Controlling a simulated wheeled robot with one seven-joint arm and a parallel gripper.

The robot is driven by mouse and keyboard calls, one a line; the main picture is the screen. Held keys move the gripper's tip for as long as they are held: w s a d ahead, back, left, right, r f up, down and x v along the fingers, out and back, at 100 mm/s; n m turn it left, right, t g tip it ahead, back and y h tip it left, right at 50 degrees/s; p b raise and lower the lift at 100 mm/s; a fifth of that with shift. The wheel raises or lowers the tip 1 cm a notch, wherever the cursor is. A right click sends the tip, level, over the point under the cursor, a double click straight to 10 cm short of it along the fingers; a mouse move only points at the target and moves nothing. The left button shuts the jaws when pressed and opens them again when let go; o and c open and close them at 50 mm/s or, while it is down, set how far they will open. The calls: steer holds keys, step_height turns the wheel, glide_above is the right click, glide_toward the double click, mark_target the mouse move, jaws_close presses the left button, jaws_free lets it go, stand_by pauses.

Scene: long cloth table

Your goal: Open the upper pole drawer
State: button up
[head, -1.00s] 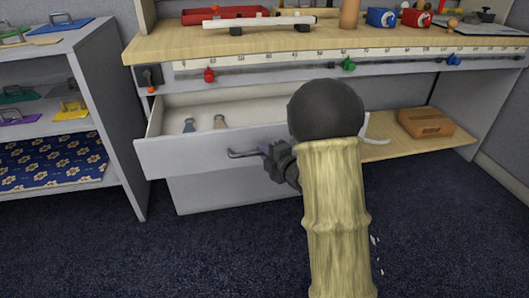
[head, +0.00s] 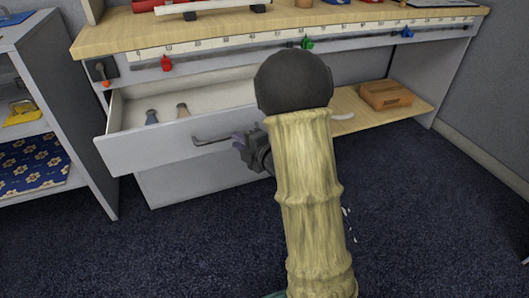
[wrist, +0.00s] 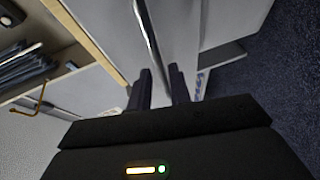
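The upper drawer (head: 143,152) under the bench is pulled out, with its white inside showing. Two small items, one blue-grey (head: 152,117) and one tan (head: 183,110), lie in it. Its dark bar handle (head: 212,139) is on the front face. My gripper (head: 238,143) is at the right part of the handle, partly hidden by my arm. In the wrist view, the handle (wrist: 149,35) runs between the two dark fingers of my gripper (wrist: 160,80), which look closed on it. The drawer's right end is hidden behind my arm.
The wooden bench top (head: 110,32) and a ruler strip with red, green and blue clamps run above the drawer. A lower shelf (head: 360,117) holds a brown box (head: 386,94). A grey shelf unit (head: 75,125) stands left. The dark carpet (head: 430,220) in front is clear.

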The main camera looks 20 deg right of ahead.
steer(key=b+v, duration=0.8)
steer(key=v, duration=0.4)
steer(key=shift+s, duration=0.4)
steer(key=shift+r, duration=0.2)
